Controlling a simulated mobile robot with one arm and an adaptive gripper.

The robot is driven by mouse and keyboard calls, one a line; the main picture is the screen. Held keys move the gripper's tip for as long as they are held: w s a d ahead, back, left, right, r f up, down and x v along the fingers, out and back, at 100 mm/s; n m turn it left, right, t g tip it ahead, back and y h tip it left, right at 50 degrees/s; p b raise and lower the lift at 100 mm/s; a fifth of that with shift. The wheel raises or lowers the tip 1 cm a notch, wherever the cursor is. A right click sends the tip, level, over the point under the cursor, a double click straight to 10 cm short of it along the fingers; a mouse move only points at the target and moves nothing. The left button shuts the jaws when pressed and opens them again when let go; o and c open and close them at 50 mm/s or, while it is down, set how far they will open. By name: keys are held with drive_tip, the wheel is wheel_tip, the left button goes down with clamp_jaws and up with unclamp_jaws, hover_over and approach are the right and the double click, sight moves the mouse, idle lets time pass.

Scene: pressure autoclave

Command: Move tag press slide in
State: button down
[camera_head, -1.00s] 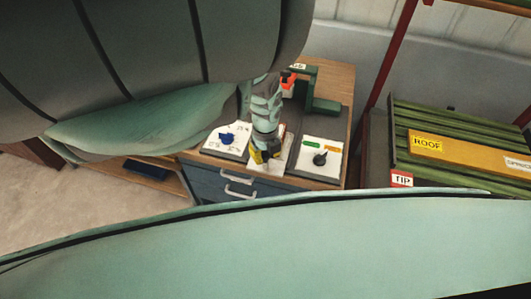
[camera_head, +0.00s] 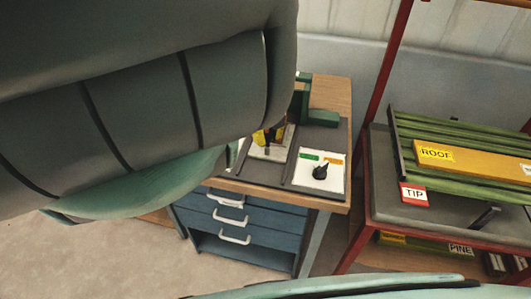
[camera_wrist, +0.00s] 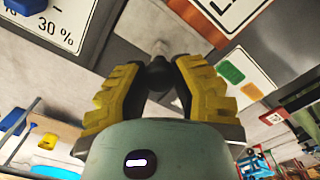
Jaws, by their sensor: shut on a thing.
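The green tag press (camera_head: 319,118) stands at the back of the bench, partly hidden by my arm. Its pale slide (camera_head: 268,153) lies in front of it on a dark base, between two control panels. My gripper (camera_head: 268,137) is over the slide, its yellow fingers just showing past my arm. In the wrist view my gripper (camera_wrist: 157,82) has its yellow fingers closed around a dark round knob (camera_wrist: 156,75), which seems to be the slide's handle. My arm hides where the slide's inner end meets the press.
The right panel (camera_head: 318,184) has a black dial (camera_head: 320,172) and green and orange labels. The left panel is mostly behind my arm but shows in the wrist view (camera_wrist: 60,48). Blue drawers (camera_head: 240,230) are below; a red rack (camera_head: 378,140) with green slats stands right.

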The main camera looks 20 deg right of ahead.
drive_tip(key=shift+w+d+f+b, duration=0.1)
drive_tip(key=shift+w+d+b, duration=0.25)
drive_tip(key=shift+w, duration=0.25)
drive_tip(key=c, duration=0.7)
unclamp_jaws()
wheel_tip(320, 180, up, 12)
drive_tip(key=shift+a+r, duration=0.1)
